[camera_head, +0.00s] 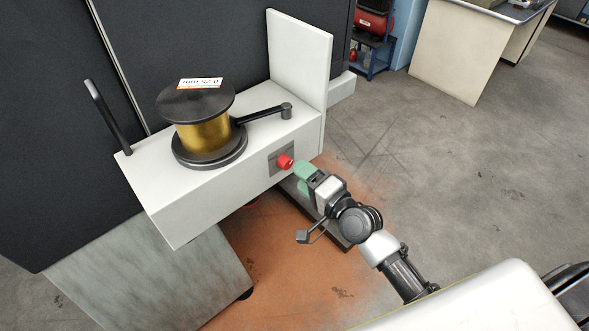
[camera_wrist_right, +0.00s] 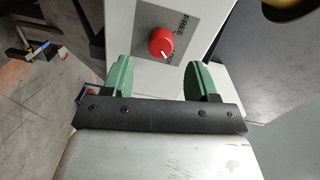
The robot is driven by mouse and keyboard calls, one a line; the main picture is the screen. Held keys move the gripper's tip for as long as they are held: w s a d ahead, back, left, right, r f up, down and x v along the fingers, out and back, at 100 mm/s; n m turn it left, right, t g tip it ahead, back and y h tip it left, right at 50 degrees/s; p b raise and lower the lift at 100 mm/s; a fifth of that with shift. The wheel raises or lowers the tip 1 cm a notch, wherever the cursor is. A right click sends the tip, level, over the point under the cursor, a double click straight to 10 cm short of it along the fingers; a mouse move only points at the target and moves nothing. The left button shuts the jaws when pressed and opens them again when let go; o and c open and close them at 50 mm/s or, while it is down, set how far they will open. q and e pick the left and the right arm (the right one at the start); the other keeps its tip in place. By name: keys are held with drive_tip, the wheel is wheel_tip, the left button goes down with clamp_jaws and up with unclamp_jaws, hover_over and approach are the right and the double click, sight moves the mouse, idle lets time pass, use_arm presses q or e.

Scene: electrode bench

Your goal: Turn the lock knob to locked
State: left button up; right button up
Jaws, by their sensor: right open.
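The red lock knob (camera_head: 285,161) sits on a grey plate on the front face of the white box (camera_head: 200,208), near its right end. In the right wrist view the knob (camera_wrist_right: 160,41) has a short white mark at its lower edge, pointing down and slightly right. The word FREE is printed on the plate above and right of it; a second word lower down is partly hidden. My right gripper (camera_head: 302,179) is open and empty, with green fingers close in front of the knob. In the wrist view the fingers (camera_wrist_right: 161,75) lie either side, apart from it. My left gripper is not visible.
A gold wire spool (camera_head: 204,135) with a dark disc on top stands on the box. A black arm (camera_head: 262,115) extends right of it, before an upright white panel (camera_head: 301,58). A black handle (camera_head: 106,115) rises at the left. Open floor (camera_head: 440,170) lies right.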

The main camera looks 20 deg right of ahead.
drive_tip(key=v, duration=0.6)
drive_tip(key=shift+s+b, duration=0.25)
drive_tip(key=shift+b, duration=0.2)
drive_tip(key=shift+d, duration=0.1)
